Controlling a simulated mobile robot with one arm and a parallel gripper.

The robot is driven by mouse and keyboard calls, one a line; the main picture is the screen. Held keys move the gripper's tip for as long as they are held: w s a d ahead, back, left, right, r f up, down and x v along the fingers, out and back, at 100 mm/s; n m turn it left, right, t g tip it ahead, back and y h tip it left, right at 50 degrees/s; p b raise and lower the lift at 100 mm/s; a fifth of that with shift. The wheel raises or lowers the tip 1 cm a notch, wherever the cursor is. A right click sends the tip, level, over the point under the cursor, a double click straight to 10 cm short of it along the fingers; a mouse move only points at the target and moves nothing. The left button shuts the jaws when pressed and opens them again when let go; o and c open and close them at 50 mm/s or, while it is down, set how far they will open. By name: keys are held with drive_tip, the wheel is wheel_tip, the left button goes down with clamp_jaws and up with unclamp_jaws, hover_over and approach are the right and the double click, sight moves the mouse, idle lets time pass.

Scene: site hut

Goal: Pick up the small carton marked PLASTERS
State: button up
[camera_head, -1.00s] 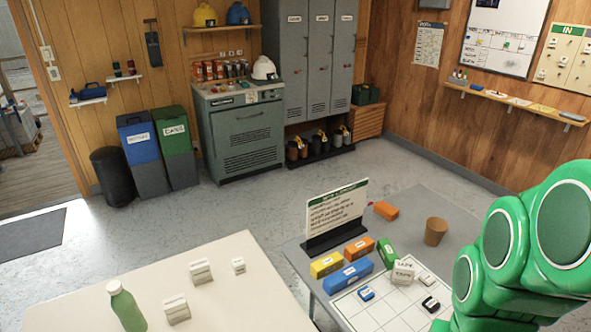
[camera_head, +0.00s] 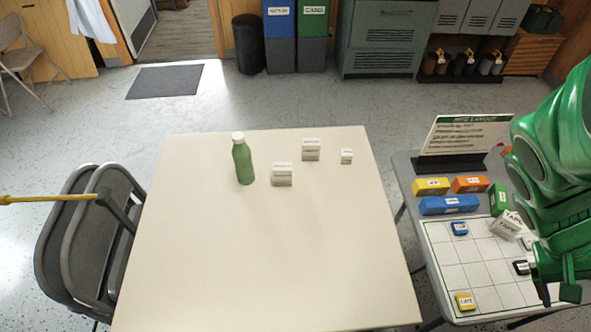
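Three white cartons stand on the cream table: a back carton (camera_head: 311,150), a front carton (camera_head: 282,174) and a smaller one (camera_head: 346,157) to their right. Each has a printed label too small to read, so I cannot tell which says PLASTERS. A green bottle (camera_head: 243,161) with a white cap stands left of them. My gripper (camera_head: 557,298) hangs at the lower right over the side table's grid mat, well away from these cartons. Its two dark fingers appear apart, with nothing seen between them.
The cream table (camera_head: 250,270) is bare in front and left. The grey side table (camera_head: 407,180) holds a sign (camera_head: 465,138), coloured boxes, a white labelled box (camera_head: 506,226) and a grid mat (camera_head: 455,262). Folded chairs (camera_head: 85,230) stand at left. Floor (camera_head: 290,105) behind is clear.

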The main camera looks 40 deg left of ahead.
drive_tip(key=w+a+r+n+t+h, duration=0.25)
drive_tip(key=w+a+n+t, duration=0.75)
drive_tip(key=w, duration=0.5)
drive_tip(key=w+a+f+n+t+y, duration=0.1)
drive_tip(key=w+a+n+t, duration=0.15)
drive_tip(key=a, duration=0.35)
drive_tip(key=w+a+f+n+t+y, duration=0.1)
drive_tip(key=a+n+y, duration=0.1)
drive_tip(key=a+n, duration=0.35)
drive_tip(key=n+y, duration=1.5)
drive_tip(key=n, duration=0.3)
hover_over(282, 176)
drive_tip(key=w+d, duration=0.5)
drive_tip(key=d, duration=0.4)
wheel_tip(282, 176, down, 18)
drive_tip(key=s+a+f+n+g, duration=0.1)
drive_tip(key=s+f, duration=0.1)
drive_tip(key=s, duration=0.1)
drive_tip(key=s+a+f+n+g+y, duration=0.1)
drive_tip(key=s+a+f, duration=0.1)
drive_tip(key=s+a+f+n+g+y, duration=0.1)
drive_tip(key=s+a+f+n+g, duration=0.1)
drive_tip(key=s, duration=0.1)
drive_tip(key=shift+s+a+f, duration=0.15)
drive_tip(key=shift+s+f, duration=0.15)
drive_tip(key=shift+x, duration=3.85)
drive_tip(key=shift+s+a, duration=0.1)
drive_tip(key=shift+s, duration=0.05)
drive_tip(key=shift+y, duration=0.25)
